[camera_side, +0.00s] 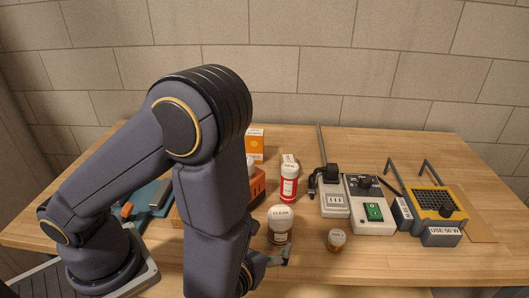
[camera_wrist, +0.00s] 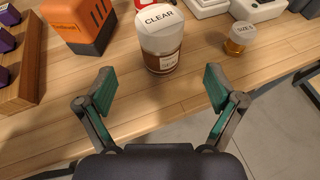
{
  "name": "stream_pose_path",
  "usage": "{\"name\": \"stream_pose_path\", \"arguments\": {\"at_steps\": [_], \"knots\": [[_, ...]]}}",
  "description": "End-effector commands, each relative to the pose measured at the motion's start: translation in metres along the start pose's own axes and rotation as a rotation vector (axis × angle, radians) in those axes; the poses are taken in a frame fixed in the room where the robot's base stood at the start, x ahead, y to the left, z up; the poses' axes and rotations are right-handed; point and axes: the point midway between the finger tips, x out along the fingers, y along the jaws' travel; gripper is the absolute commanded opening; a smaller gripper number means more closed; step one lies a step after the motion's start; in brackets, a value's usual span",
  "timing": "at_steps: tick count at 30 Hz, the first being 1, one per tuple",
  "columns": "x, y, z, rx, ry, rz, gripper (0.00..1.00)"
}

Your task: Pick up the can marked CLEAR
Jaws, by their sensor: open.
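The can marked CLEAR (camera_wrist: 161,40) stands upright on the wooden table, brown with a white lid and a label. In the side view the can (camera_side: 280,225) is just to the right of my arm. My gripper (camera_wrist: 160,88) is open and empty in the wrist view, its two green-padded fingers spread apart. The can is beyond the fingertips and lies between them sideways, not touching either. In the side view only part of my gripper (camera_side: 272,258) shows, low beside the can; the arm hides the rest.
A small amber jar (camera_side: 337,240) stands right of the can. A red and white can (camera_side: 289,183) is behind it. An orange and black box (camera_wrist: 82,24) is to its left. Power strips, a switch box (camera_side: 369,208) and a yellow device (camera_side: 436,204) fill the right. The table front is clear.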

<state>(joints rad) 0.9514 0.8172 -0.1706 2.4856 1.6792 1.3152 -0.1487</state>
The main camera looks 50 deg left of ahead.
Motion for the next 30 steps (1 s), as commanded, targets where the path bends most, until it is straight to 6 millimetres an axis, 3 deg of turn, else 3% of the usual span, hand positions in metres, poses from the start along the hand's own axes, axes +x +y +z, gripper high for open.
{"name": "stream_pose_path", "arguments": {"at_steps": [3, 11, 19, 28, 30], "knots": [[0.024, 0.001, 0.000, -0.001, -0.001, 0.005, 0.93], [0.047, 0.001, 0.000, -0.001, 0.001, 0.003, 0.93], [0.087, -0.001, -0.001, -0.002, 0.000, 0.003, 0.93], [0.094, -0.001, 0.000, -0.001, 0.000, 0.001, 0.93], [0.094, -0.001, 0.000, -0.001, 0.000, 0.001, 0.86]]}}
